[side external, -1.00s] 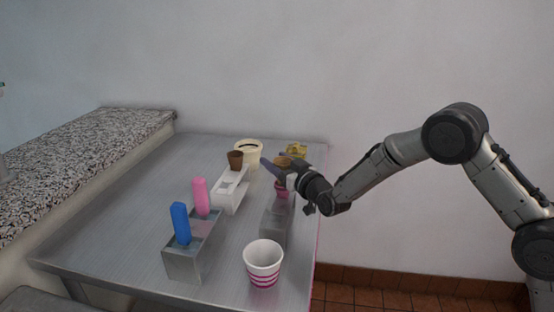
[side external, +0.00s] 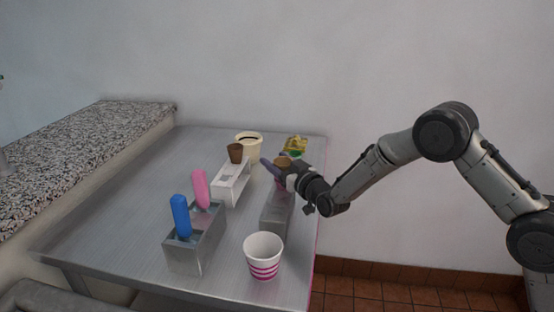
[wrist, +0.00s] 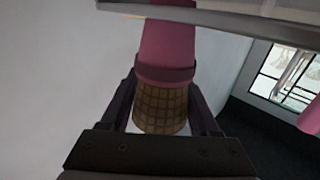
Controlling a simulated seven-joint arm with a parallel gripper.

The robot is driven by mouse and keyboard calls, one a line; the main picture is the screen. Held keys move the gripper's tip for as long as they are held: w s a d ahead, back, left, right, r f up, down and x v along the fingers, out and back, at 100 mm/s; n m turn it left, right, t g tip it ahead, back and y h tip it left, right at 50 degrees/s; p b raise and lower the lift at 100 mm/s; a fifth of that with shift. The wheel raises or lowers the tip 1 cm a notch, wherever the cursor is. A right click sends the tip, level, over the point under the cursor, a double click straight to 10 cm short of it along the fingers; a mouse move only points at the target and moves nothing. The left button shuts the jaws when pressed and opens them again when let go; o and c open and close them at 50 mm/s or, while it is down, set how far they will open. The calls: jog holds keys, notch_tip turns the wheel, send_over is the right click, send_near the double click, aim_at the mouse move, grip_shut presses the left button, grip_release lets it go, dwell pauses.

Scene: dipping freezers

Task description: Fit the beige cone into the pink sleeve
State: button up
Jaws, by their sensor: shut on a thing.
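My gripper (side external: 284,171) is shut on the beige cone (side external: 283,161), above the right part of the table. In the wrist view the cone (wrist: 160,107) has a brown waffle pattern and lies between the two dark fingers. The pink sleeve (wrist: 165,50) meets it end to end, and its darker rim surrounds the cone's edge; how deep the cone sits inside cannot be told. In the side view the sleeve (side external: 281,186) is mostly hidden behind my gripper, above a grey metal stand (side external: 275,215).
A brown cone (side external: 236,152) stands in a white rack (side external: 229,184). A metal holder (side external: 187,252) carries a blue bar and a pink bar. A striped paper cup (side external: 263,256) stands in front. A cream tub (side external: 249,146) and yellow packet (side external: 294,145) are behind.

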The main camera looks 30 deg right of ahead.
jog(key=shift+f, duration=0.35)
jog(key=o, duration=1.4)
jog(key=s, duration=1.4)
